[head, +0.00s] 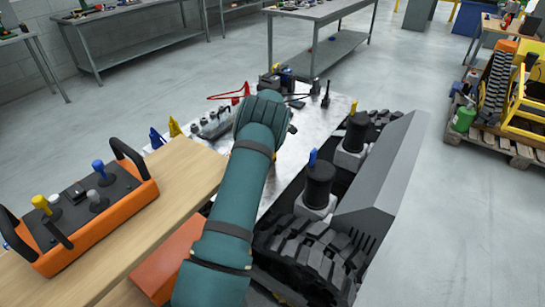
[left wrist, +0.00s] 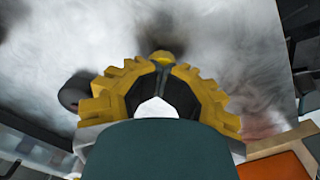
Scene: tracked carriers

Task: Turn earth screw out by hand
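My left arm reaches from the bottom of the head view over a bare metal tabletop (head: 293,155). Its gripper (head: 262,108) is at the end of the teal arm, low over the table, its fingertips not clear there. In the left wrist view the fingers (left wrist: 162,75) come close together, dark between toothed yellow parts. A small yellow piece (left wrist: 162,57) shows at their tips, over a blurred shadow; I cannot tell whether it is gripped. I cannot make out an earth screw for certain; the arm hides part of the table. My right gripper is not in view.
An orange control box (head: 112,225) with levers stands on a wooden top at the left. A row of grey fittings (head: 215,122), yellow and blue clamps (head: 174,127) and a red cable (head: 230,96) lie near the gripper. A tracked carrier (head: 318,250) stands at the right.

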